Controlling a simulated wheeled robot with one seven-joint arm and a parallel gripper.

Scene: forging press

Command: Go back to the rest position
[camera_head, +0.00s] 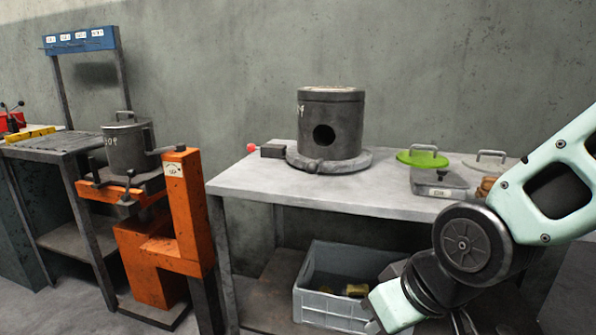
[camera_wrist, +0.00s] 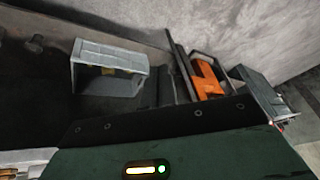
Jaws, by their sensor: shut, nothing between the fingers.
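My arm reaches in from the right edge of the head view, with a pale green upper link and a dark round joint. It bends down to a pale green end part in front of the grey crate (camera_head: 327,311), low at the bottom edge. The fingers of my gripper show in neither view; the bottom edge of the head view cuts off what lies below. In the wrist view the grey crate (camera_wrist: 108,54) is at upper left, apart from me, and my own dark green body fills the bottom.
An orange press stand (camera_head: 190,215) with a dark pot (camera_head: 125,150) stands left. My arm overlaps the table's right end in view.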

